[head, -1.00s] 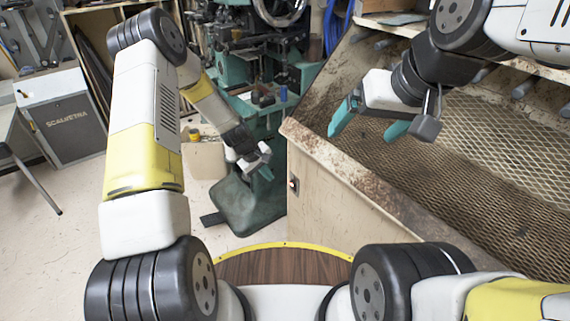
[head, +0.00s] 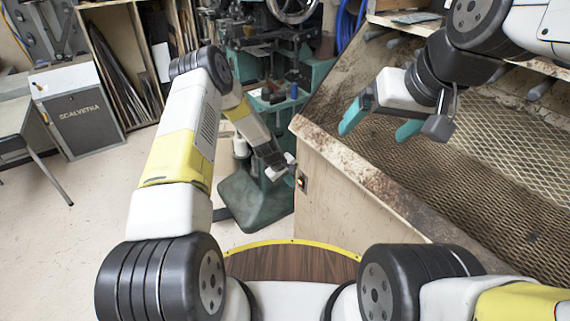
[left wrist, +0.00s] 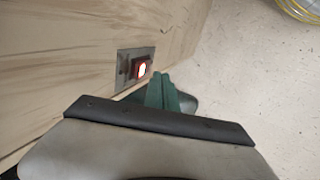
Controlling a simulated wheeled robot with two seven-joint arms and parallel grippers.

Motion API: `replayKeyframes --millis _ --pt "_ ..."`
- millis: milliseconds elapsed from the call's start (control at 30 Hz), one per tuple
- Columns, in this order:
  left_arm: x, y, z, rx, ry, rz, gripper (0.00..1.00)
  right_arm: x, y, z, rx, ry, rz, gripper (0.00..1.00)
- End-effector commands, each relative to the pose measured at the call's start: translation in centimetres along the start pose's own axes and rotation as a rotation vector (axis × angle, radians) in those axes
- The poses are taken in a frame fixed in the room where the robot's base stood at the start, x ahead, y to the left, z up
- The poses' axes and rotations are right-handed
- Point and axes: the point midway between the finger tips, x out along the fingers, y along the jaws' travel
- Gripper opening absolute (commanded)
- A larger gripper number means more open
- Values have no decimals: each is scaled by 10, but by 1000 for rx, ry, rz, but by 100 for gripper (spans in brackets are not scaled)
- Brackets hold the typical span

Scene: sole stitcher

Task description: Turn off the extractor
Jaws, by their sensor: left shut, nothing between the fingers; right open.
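The extractor (head: 345,190) is a wooden cabinet with a mesh bench top at the right. Its switch (head: 301,181) is a small red-lit rocker on a metal plate on the cabinet's left side panel. In the left wrist view the switch (left wrist: 142,69) glows red and white. My left gripper (head: 288,170) is shut and empty, close to the switch in the head view. Its green fingertips (left wrist: 162,88) show just below and right of the switch; whether they touch it I cannot tell. My right gripper (head: 378,122) is open and empty above the mesh.
A green machine (head: 255,190) stands behind my left gripper. A grey cabinet (head: 80,112) and a table (head: 15,125) are at the left. The floor (head: 85,220) between them and my left arm is clear.

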Motion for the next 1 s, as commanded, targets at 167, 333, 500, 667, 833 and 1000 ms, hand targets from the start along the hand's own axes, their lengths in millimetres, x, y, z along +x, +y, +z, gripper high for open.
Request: replayKeyframes --millis 167,333,500,667,833,1000 --pt "5 13 0 0 -1 -3 0 0 0 0 0 0 0 91" --pt "6 16 0 -2 -1 -3 0 0 0 0 0 0 0 91" --pt "6 16 0 -2 -1 -3 0 0 0 0 0 0 0 91" --pt "7 25 1 2 -2 -2 0 0 0 0 0 0 0 91" --pt "7 24 1 -1 -3 -2 0 0 0 0 0 0 0 91" --pt "5 25 1 -1 -2 -1 0 0 0 0 0 0 0 91"
